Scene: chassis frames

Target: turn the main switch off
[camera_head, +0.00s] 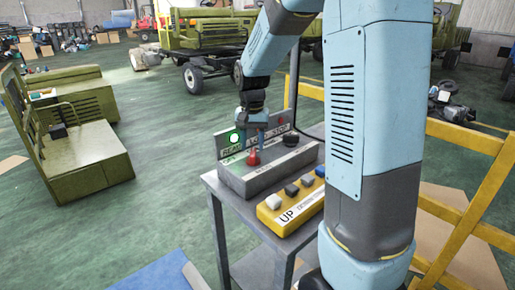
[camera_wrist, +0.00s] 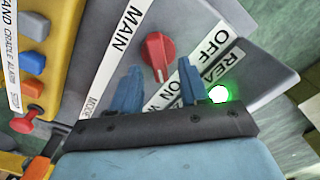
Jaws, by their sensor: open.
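The main switch is a red rotary knob (camera_head: 253,158) on top of the grey control box (camera_head: 270,178). In the wrist view the red knob (camera_wrist: 157,48) lies beyond my fingertips, near labels reading MAIN and OFF. My gripper (camera_head: 254,141) is just above the knob, pointing down. In the wrist view my gripper (camera_wrist: 160,80) has its two blue fingers spread, with nothing held between them. I cannot tell whether the fingers touch the knob. A green lamp (camera_head: 234,138) glows on the box's back panel.
A yellow button pendant (camera_head: 284,215) marked UP lies in front of the box on a grey stand (camera_head: 232,207). A black knob (camera_head: 291,139) is at the right.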

